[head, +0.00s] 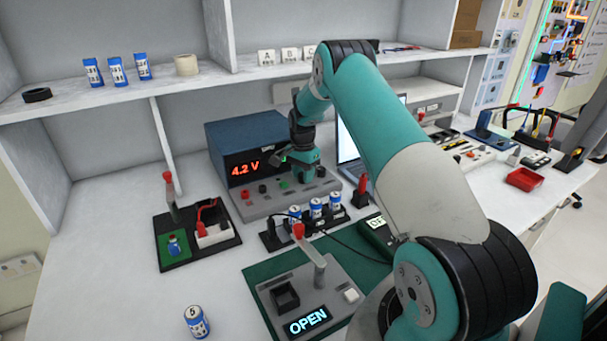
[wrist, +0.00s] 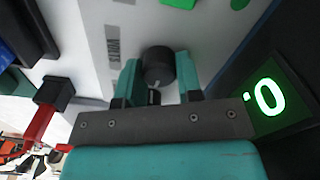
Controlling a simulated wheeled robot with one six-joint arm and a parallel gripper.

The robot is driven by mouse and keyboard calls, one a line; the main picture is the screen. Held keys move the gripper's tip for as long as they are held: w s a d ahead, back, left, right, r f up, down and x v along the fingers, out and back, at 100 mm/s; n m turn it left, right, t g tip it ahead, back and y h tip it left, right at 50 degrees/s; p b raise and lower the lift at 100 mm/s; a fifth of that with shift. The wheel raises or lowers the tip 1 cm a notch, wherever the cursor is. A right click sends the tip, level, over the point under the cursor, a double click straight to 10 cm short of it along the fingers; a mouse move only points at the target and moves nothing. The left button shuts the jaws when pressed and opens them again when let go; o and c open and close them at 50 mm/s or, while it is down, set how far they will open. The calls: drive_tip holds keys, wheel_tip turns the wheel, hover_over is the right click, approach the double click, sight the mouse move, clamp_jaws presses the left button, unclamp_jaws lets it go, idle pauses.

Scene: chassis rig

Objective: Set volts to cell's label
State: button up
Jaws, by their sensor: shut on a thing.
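The blue power supply (head: 246,145) stands at the back of the bench, its red display (head: 243,170) reading 4.2 V. My gripper (head: 296,166) is at the right part of its front. In the wrist view my gripper (wrist: 158,84) is shut on a black round knob (wrist: 157,62), one finger on each side. A blue and white cell (head: 196,322) stands alone at the front of the bench with a 5 on its top; its side label is too small to read.
Several cells (head: 316,208) stand in a black rack in front of the supply. A lever unit (head: 310,291) on the green mat reads OPEN. A fixture with a red-knobbed lever (head: 168,178) stands at left. More cells (head: 116,70) are on the shelf.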

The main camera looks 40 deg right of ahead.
sight(302, 173)
drive_tip(key=o, duration=0.9)
wheel_tip(302, 173, up, 18)
drive_tip(key=shift+w+f+b, duration=0.15)
drive_tip(key=shift+f+b, duration=0.1)
drive_tip(key=shift+b, duration=0.15)
